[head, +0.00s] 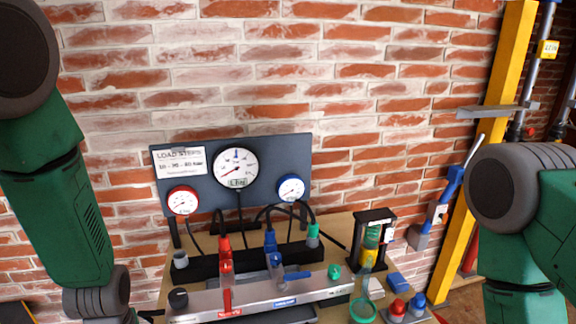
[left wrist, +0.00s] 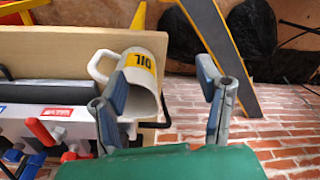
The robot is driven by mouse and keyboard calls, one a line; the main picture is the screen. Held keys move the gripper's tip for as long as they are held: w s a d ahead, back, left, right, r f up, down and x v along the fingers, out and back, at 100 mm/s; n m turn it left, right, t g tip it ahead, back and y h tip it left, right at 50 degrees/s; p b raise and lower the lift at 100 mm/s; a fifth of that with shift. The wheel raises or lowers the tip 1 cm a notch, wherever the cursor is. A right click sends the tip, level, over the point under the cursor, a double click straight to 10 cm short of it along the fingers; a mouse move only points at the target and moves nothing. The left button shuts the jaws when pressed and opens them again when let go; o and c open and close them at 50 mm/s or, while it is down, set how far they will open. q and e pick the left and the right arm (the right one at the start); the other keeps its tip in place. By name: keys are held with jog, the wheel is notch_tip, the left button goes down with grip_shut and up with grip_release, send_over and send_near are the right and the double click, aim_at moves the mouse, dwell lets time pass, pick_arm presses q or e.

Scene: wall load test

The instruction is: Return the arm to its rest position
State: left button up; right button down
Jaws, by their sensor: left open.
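My left arm (head: 60,210) hangs down the left side of the head view, and its gripper is outside that view. In the left wrist view my left gripper (left wrist: 168,85) is open, with its two blue-padded fingers apart and nothing between their tips. A white mug (left wrist: 148,42) with a yellow OIL label shows behind the left-hand finger, near the bench edge; whether the finger touches it I cannot tell. My right arm (head: 535,220) shows at the right of the head view; its gripper is out of view.
A bench holds a valve manifold (head: 325,288) with red, blue and green handles. A dark gauge panel (head: 270,150) stands behind it, before a brick wall. A yellow post (head: 490,120) rises at right. Red and blue handles (left wrist: 45,132) show near the gripper in the wrist view.

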pick_arm(q)
jog(key=s+d+f+m+b, duration=0.1)
jog(key=s+f+m+b, duration=0.5)
jog(key=s+f, duration=1.3)
jog(key=shift+f+m+t+h+b, duration=0.15)
jog(key=shift+m+t+h+b, duration=0.2)
jog(key=shift+b, duration=0.9)
jog(key=shift+w, duration=0.15)
jog(key=shift+c, duration=0.5)
dwell(0.7)
